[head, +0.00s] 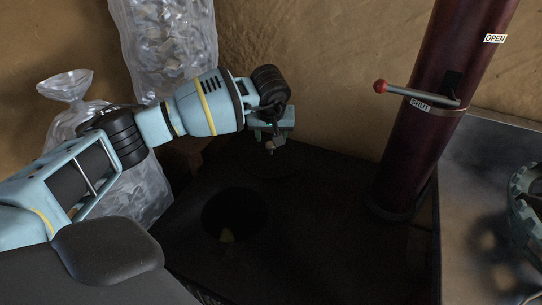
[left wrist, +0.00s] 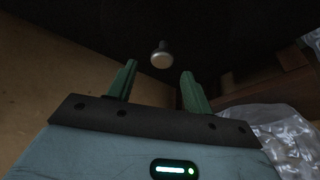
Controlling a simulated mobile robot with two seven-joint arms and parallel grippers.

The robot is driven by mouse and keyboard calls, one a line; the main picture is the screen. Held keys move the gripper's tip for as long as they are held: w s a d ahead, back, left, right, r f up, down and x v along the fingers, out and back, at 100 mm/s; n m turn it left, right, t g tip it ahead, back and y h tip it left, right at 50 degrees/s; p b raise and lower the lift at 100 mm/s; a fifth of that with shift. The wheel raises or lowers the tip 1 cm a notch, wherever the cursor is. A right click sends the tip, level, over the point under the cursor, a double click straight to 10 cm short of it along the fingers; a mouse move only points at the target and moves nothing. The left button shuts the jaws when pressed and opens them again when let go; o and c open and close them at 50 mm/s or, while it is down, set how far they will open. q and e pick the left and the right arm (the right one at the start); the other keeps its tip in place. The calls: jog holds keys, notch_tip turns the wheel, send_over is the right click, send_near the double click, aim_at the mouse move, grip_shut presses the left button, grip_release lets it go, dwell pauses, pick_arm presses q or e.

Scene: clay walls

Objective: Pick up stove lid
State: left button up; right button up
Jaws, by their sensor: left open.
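The stove lid shows in the head view as a faint dark disc (head: 268,168) on the black stove top (head: 320,215), hard to tell from it. A small pale knob (left wrist: 161,57) shows in the left wrist view, ahead of and between my open fingers. My left gripper (head: 271,138) is over the back of the stove; in the left wrist view its green fingers (left wrist: 159,72) are apart with nothing held. The gripper partly hides the knob in the head view. My right gripper is not in view.
A round open hole (head: 235,214) lies in the stove top. A dark red stovepipe (head: 425,130) with a red-knobbed lever (head: 415,92) rises at the right. Clear plastic bags (head: 165,40) are at the left, and a metal surface (head: 480,175) is at the right.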

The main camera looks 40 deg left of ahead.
aim_at(271, 143)
pick_arm(q)
jog(key=x, duration=0.5)
jog(key=shift+s+d+f+b, duration=0.1)
jog(key=shift+s+f+b, duration=0.05)
jog(key=shift+s+b, duration=0.15)
grip_shut()
